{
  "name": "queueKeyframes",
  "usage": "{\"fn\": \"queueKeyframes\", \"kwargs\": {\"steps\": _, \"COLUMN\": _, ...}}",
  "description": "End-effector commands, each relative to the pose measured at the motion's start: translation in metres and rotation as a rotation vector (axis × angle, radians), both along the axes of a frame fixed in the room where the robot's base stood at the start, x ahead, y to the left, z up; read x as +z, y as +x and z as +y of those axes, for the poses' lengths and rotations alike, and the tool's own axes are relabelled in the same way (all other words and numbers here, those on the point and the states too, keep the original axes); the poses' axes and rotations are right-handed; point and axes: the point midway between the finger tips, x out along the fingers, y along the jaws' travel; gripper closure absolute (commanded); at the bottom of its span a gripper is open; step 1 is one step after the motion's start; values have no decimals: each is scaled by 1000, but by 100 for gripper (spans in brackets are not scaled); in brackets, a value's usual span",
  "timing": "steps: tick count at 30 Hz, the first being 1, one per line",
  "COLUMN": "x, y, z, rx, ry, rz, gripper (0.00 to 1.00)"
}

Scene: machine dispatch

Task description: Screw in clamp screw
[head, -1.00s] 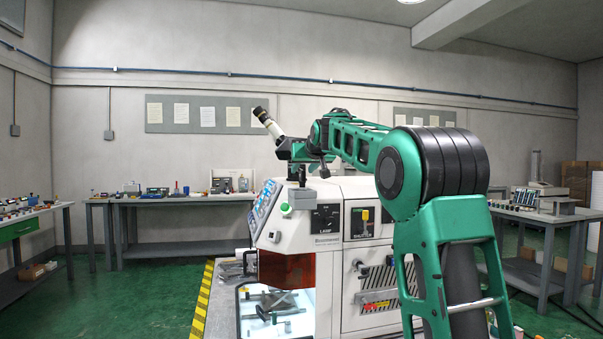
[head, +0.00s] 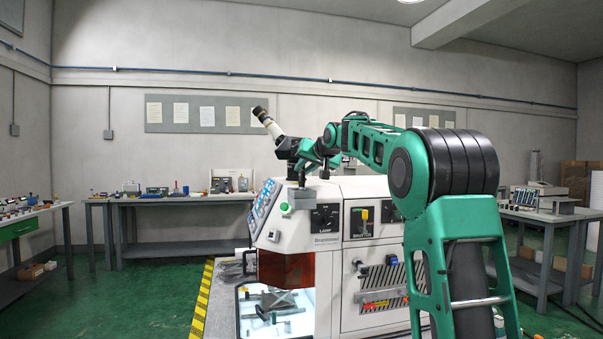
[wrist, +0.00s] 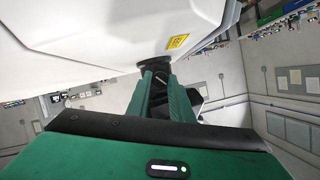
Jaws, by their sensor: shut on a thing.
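My gripper (head: 302,151) is above the left end of the top of the white machine (head: 330,188). In the wrist view its two green fingers (wrist: 157,75) are shut on a black knob-like part (wrist: 153,64), seemingly the clamp screw, close to the white housing. The fingers and arm hide most of the screw; its thread and depth do not show. A white tube with black ends (head: 268,122) slants up to the left beside my gripper, on a dark mount.
A green button (head: 285,208) is on the machine's corner, with a lit chamber (head: 285,300) below it. A yellow label (wrist: 177,42) is on the housing near my fingers. Benches (head: 170,197) stand along the walls. Open green floor lies to the left.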

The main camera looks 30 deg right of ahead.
Motion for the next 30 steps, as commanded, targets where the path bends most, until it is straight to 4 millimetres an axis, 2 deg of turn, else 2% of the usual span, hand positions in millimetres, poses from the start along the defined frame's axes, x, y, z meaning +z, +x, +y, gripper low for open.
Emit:
{"fn": "queueKeyframes", "kwargs": {"steps": 11, "x": -2, "y": 0, "z": -1, "rx": 2, "ry": 163, "rz": -45, "gripper": 100}}
{"fn": "queueKeyframes", "kwargs": {"steps": 26, "x": -2, "y": 0, "z": -1, "rx": 1, "ry": 188, "rz": -51, "gripper": 100}}
{"fn": "queueKeyframes", "kwargs": {"steps": 27, "x": -2, "y": 0, "z": -1, "rx": 1, "ry": 188, "rz": -51, "gripper": 78}}
{"fn": "queueKeyframes", "kwargs": {"steps": 29, "x": -2, "y": 0, "z": -1, "rx": 1, "ry": 188, "rz": -51, "gripper": 64}}
{"fn": "queueKeyframes", "kwargs": {"steps": 30, "x": -2, "y": 0, "z": -1, "rx": 0, "ry": 188, "rz": -51, "gripper": 61}}
